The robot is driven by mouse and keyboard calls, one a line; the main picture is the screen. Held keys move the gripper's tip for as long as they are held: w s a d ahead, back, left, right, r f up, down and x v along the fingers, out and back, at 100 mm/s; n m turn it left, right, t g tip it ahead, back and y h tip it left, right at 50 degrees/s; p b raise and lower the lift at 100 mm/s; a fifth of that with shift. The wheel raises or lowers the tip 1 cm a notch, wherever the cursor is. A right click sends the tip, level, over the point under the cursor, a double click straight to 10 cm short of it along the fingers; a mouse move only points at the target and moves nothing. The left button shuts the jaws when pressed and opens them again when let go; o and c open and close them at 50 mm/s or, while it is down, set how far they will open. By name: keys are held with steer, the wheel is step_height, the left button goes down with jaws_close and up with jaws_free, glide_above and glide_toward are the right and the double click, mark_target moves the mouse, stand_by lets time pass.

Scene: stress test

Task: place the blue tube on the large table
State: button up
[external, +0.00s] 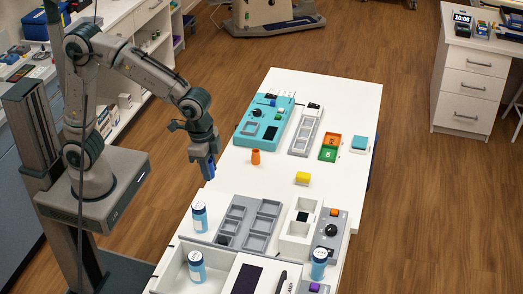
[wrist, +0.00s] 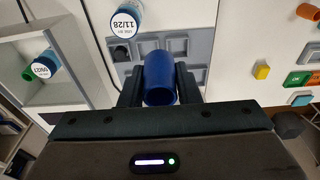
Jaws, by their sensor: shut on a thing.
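My gripper (external: 208,172) is shut on the blue tube (external: 211,167) and holds it at the left edge of the large white table (external: 350,105). In the wrist view the tube (wrist: 159,75) sits between the two dark fingers of my gripper (wrist: 160,84), with its open end facing the camera. The fingers hide its sides. The tube appears to be held up clear of the tabletop; its exact height is hard to tell.
An orange cup (external: 255,157) and a yellow block (external: 303,178) stand mid-table. A teal device (external: 264,118) is farther back. Bare tabletop lies around the cup.

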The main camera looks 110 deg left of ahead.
steer(key=w+a+b, duration=0.3)
steer(key=w+a, duration=0.8)
steer(key=b, duration=0.2)
glide_above(284, 199)
steer(key=f, duration=0.2)
steer(key=shift+s+f+p, duration=0.15)
steer(key=shift+f+p, duration=0.25)
steer(key=shift+f, duration=5.45)
steer(key=shift+s+f+p, duration=0.1)
steer(key=shift+f+p, duration=0.25)
steer(key=shift+f, duration=5.5)
steer(key=o, duration=0.9)
steer(key=shift+o, duration=0.2)
